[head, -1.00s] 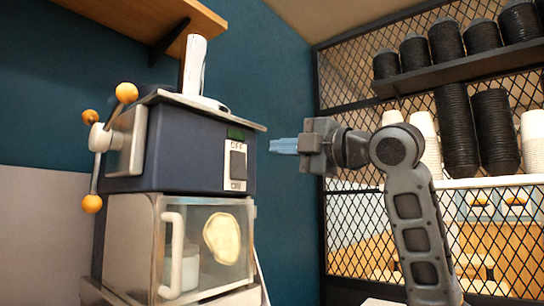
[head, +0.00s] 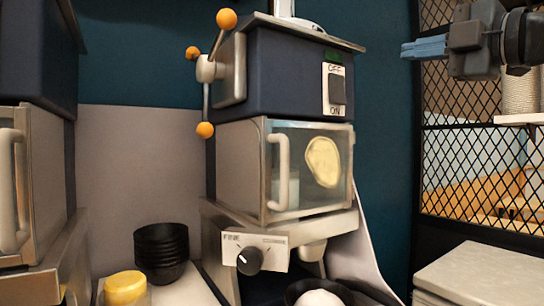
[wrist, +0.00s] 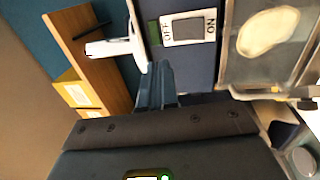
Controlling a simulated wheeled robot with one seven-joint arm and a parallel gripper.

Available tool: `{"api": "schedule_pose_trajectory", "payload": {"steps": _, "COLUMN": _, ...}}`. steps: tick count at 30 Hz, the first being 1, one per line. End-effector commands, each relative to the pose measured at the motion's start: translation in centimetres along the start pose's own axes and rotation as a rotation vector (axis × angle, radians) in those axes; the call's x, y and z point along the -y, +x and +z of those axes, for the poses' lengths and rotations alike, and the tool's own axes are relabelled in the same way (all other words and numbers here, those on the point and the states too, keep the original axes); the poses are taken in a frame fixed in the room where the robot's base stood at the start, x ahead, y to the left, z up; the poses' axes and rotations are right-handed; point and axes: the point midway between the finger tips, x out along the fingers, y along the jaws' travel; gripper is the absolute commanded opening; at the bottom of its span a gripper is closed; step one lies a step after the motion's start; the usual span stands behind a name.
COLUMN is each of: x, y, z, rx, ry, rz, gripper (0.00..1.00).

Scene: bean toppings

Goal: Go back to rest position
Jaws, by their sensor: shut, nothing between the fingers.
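My gripper (head: 424,48) is at the upper right of the head view, its light blue fingers pointing left and closed together with nothing between them. It is in the air, apart from the dark blue machine (head: 285,75). In the wrist view the fingers (wrist: 156,84) point toward the machine's front, beside its OFF/ON switch (wrist: 188,28). The switch (head: 337,90) also shows in the head view. Most of my arm is outside the head view.
A second machine (head: 40,60) stands at the left. Stacked black bowls (head: 161,250) and a yellow-topped container (head: 125,287) sit low between them. A black bowl (head: 300,292) with white contents is below the machine. A mesh partition (head: 475,170) stands at the right.

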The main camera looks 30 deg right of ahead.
Motion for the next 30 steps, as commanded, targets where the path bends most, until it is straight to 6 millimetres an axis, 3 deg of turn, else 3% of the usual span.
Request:
{"api": "schedule_pose_trajectory", "payload": {"steps": 5, "x": 0.3, "y": 0.1, "z": 0.1, "rx": -0.002, "ry": 0.013, "rz": 0.003, "gripper": 0.0}}
{"api": "schedule_pose_trajectory", "payload": {"steps": 11, "x": 3.6, "y": 1.4, "z": 0.5, "rx": -0.022, "ry": 0.182, "rz": 0.046, "gripper": 0.0}}
{"api": "schedule_pose_trajectory", "payload": {"steps": 20, "x": 13.2, "y": 3.6, "z": 0.4, "rx": -0.024, "ry": 0.598, "rz": 0.128, "gripper": 0.0}}
{"api": "schedule_pose_trajectory", "payload": {"steps": 30, "x": 25.7, "y": 3.5, "z": -2.5, "rx": 0.037, "ry": 0.995, "rz": 0.161, "gripper": 0.0}}
